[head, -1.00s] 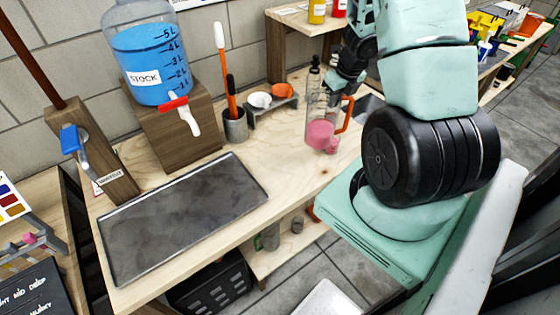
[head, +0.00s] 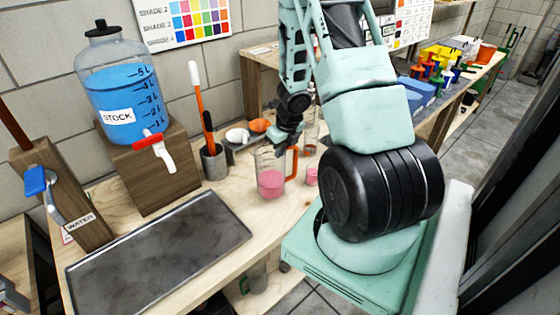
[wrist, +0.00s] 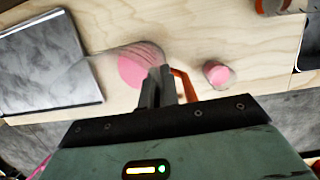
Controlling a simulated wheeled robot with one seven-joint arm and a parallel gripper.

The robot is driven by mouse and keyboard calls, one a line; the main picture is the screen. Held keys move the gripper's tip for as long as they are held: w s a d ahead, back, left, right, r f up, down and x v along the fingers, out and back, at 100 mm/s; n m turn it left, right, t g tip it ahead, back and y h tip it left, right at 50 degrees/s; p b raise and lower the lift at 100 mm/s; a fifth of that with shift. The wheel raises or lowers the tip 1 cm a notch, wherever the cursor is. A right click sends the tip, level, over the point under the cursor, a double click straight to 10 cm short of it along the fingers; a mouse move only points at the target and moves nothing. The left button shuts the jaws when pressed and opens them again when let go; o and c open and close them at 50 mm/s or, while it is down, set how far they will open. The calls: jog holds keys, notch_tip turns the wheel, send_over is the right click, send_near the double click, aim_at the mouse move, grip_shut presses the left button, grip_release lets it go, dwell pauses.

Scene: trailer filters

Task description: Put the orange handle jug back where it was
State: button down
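The orange handle jug (head: 270,181) is clear, with pink liquid in its lower part, and looks upright at the wooden bench. Whether its base touches the bench is unclear. My gripper (head: 288,140) is at the top of its orange handle (head: 292,162). In the wrist view, the fingers of my gripper (wrist: 160,92) are close together at the handle (wrist: 185,84), with the jug (wrist: 133,68) just left of them. The fingers partly hide where they meet the handle.
A small pink cup (head: 312,176) stands right of the jug. The metal tray (head: 160,245) lies at front left. The blue stock container (head: 122,100), tool holder (head: 214,163) and small bowls (head: 238,135) are behind. Bare bench (head: 228,190) lies between tray and jug.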

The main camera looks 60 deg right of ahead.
jog(key=shift+s+b+x, duration=0.25)
jog(key=shift+b+x, duration=0.1)
jog(key=shift+x, duration=0.65)
jog(key=shift+f, duration=0.15)
jog(key=shift+f, duration=0.15)
jog(key=c, duration=1.6)
grip_release()
jog(key=shift+c, duration=0.2)
jog(key=p+v, duration=0.5)
jog(key=v, duration=0.7)
jog(key=shift+r+p, duration=0.25)
jog(key=shift+p, duration=0.1)
